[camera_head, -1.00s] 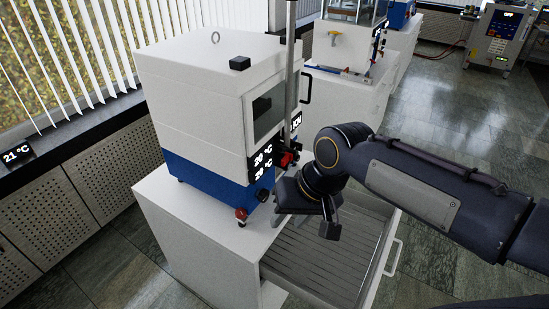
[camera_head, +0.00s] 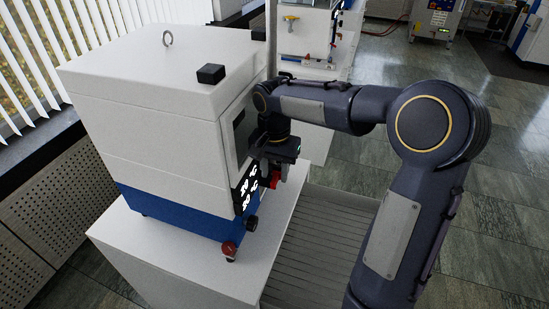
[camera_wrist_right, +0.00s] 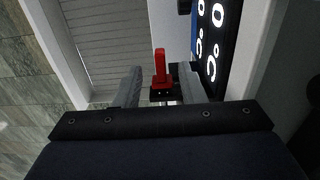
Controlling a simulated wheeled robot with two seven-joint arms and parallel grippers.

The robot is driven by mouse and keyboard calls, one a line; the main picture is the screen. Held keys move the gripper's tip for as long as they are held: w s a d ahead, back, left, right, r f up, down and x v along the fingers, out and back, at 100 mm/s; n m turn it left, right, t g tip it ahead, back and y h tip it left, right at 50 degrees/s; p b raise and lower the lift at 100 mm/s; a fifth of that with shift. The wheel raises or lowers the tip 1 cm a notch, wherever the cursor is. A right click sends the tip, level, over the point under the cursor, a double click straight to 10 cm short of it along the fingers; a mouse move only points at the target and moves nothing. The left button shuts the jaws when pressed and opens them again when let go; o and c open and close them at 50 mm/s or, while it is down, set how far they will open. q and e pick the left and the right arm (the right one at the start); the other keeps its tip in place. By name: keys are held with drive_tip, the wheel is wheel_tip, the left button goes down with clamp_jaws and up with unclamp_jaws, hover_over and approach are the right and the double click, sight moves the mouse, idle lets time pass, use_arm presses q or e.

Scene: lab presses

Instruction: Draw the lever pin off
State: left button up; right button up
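The press (camera_head: 150,130) is a white box with a blue base, standing on a white cabinet. A red piece that looks like the lever pin (camera_head: 275,181) shows low at the front of the press beside the display panel, partly hidden by my right gripper (camera_head: 284,168). In the right wrist view the red pin (camera_wrist_right: 161,70) stands upright from a black mount. The fingers of my right gripper (camera_wrist_right: 159,88) are open, one on each side of the pin with a visible gap. My left gripper is in neither view.
A red knob (camera_head: 229,249) and a black knob (camera_head: 252,223) sit at the press's lower front. Another bench (camera_head: 318,45) stands behind.

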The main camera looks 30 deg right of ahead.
drive_tip(key=shift+f, duration=0.8)
clamp_jaws()
drive_tip(key=s+a+b, duration=0.2)
drive_tip(key=s+a, duration=0.2)
drive_tip(key=a, duration=0.1)
drive_tip(key=shift+s+a+f, duration=0.2)
drive_tip(key=shift+s+f, duration=0.05)
drive_tip(key=shift+s, duration=0.05)
idle(0.5)
idle(0.3)
